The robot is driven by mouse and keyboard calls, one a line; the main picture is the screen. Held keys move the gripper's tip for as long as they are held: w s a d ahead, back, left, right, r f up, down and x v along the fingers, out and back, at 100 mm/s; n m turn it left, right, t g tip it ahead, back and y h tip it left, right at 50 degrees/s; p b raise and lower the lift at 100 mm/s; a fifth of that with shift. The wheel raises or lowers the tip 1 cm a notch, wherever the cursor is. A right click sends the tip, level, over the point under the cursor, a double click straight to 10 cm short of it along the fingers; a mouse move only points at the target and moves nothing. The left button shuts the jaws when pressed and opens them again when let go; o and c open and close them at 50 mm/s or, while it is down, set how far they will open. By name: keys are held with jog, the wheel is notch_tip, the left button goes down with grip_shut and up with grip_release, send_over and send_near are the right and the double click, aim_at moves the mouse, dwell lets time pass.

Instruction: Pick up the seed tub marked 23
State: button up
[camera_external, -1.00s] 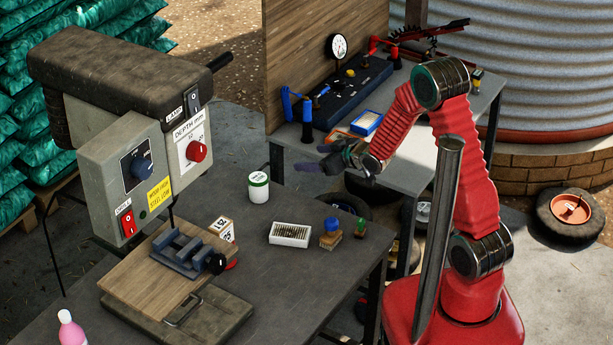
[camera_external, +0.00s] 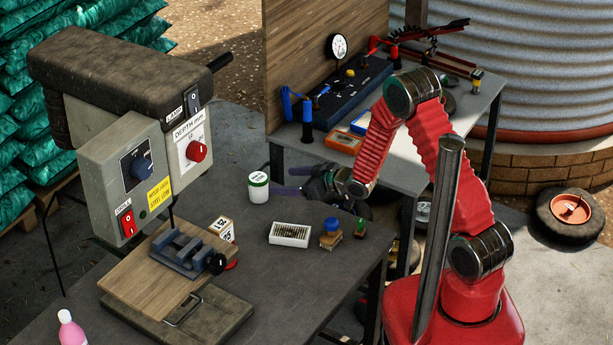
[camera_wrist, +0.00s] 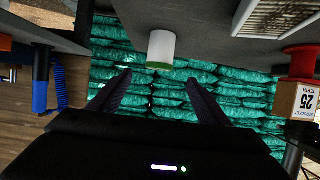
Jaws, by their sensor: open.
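A white tub (camera_external: 258,188) with a green band stands upright near the back edge of the dark bench; its marking is too small to read. In the wrist view, which is upside down, the tub (camera_wrist: 161,47) hangs from the bench at the top, its green edge lowest. My gripper (camera_external: 286,181) is open and empty, just right of the tub in the external view. In the wrist view my two spread fingers (camera_wrist: 158,81) point towards the tub, which appears between and beyond their tips. They look apart from it.
A white tray (camera_external: 290,234) and stamps (camera_external: 331,233) sit to the right on the bench. A drill press (camera_external: 120,130) stands left. A second bench (camera_external: 405,155) is behind.

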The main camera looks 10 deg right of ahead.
aim_at(264, 179)
jog(key=x, duration=0.7)
jog(key=shift+x, duration=2.55)
jog(key=shift+c, duration=0.6)
jog(key=c, duration=1.1)
jog(key=shift+r, duration=0.15)
notch_tip(264, 179, up, 10)
jog(key=shift+f, duration=0.1)
